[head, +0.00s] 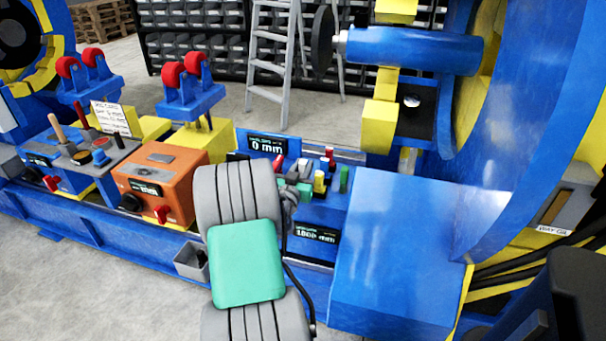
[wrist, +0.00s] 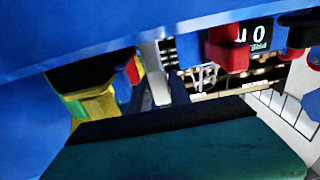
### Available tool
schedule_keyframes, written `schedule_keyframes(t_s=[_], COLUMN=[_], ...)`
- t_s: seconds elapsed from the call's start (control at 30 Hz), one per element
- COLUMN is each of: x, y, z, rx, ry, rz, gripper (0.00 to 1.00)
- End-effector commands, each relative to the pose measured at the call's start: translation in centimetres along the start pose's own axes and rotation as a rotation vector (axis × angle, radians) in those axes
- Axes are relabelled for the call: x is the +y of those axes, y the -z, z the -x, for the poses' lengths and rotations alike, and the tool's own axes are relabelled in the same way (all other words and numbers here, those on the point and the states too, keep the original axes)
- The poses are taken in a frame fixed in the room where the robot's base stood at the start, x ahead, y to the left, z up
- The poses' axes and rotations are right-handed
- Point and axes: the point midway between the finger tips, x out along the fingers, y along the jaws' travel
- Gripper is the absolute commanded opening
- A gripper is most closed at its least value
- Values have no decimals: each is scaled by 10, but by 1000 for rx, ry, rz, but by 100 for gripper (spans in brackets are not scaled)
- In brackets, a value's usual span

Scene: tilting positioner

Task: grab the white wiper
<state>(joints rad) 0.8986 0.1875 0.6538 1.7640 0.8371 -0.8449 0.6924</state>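I cannot make out a white wiper for certain in either view. In the head view my arm, grey with a green pad, reaches over the front of the machine. My gripper (head: 291,197) is mostly hidden behind the arm, close to the blue control panel (head: 335,198). Its fingertips are not clear. In the wrist view a dark green pad fills the bottom, with a pale grey strip (wrist: 156,72) above it that I cannot identify. Whether the gripper is open or shut is not clear.
An orange box (head: 160,180) with a red knob stands left of my arm, by a small grey bin (head: 191,262). A large blue housing (head: 400,255) is close on the right. Red rollers (head: 172,75) and a stepladder (head: 270,65) are behind. Floor at lower left is clear.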

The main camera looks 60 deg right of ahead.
Motion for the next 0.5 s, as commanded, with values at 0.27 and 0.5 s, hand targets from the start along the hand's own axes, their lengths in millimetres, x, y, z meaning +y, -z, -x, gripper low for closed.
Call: schedule_keyframes(t_s=[0.27, 0.5], x=[0, 0], y=[0, 0], z=[0, 0], rx=[0, 0], ry=[0, 0], rz=[0, 0], gripper=[0, 0])
